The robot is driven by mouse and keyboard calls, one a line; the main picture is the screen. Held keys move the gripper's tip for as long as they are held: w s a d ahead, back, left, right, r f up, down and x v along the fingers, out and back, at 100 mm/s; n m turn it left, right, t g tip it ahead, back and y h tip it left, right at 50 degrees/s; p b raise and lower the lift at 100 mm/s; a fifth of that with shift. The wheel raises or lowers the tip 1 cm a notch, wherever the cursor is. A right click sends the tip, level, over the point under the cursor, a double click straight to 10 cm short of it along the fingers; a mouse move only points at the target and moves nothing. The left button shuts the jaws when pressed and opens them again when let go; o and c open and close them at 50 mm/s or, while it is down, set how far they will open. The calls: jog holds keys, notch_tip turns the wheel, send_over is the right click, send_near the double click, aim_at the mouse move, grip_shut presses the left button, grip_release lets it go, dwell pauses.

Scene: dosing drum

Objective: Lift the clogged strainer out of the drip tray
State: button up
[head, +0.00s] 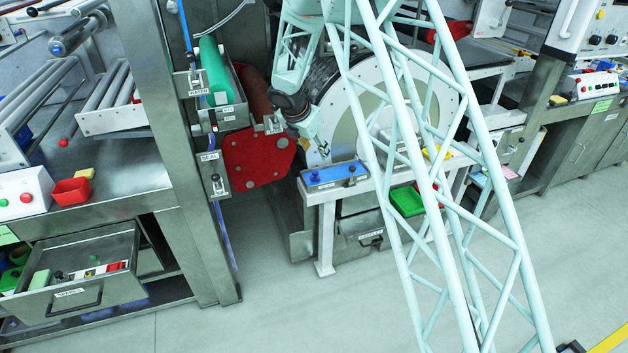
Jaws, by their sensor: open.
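I cannot make out the strainer for certain; the pale lattice of my arm covers part of the bench in front of the drum. No drip tray can be told for sure either. A blue, shallow, labelled box (335,176) lies on the narrow bench below the drum, with small dark knobs on it. A green tray (406,201) is lower down, partly behind the lattice. My gripper (322,151) is small in view in front of the left part of the large pale drum (345,110), above the blue box and apart from it. I see nothing held in it.
A red plate (258,155) and a green roller (214,72) are left of my gripper, beside a steel post (170,130). An open drawer (80,270) and a red bin (71,191) are at the left. The floor (300,310) in front is clear.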

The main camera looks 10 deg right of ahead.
aim_at(314, 174)
jog(key=w+a+f+n, duration=0.2)
jog(key=w+f, duration=0.1)
jog(key=f, duration=0.4)
jog(key=shift+a, duration=0.2)
jog(key=shift+b+x, duration=0.65)
jog(key=shift+x, duration=3.55)
jog(key=shift+b+x, duration=0.7)
jog(key=shift+x, duration=1.95)
jog(key=shift+a, duration=0.1)
jog(key=shift+c, duration=0.2)
jog(key=c, duration=0.9)
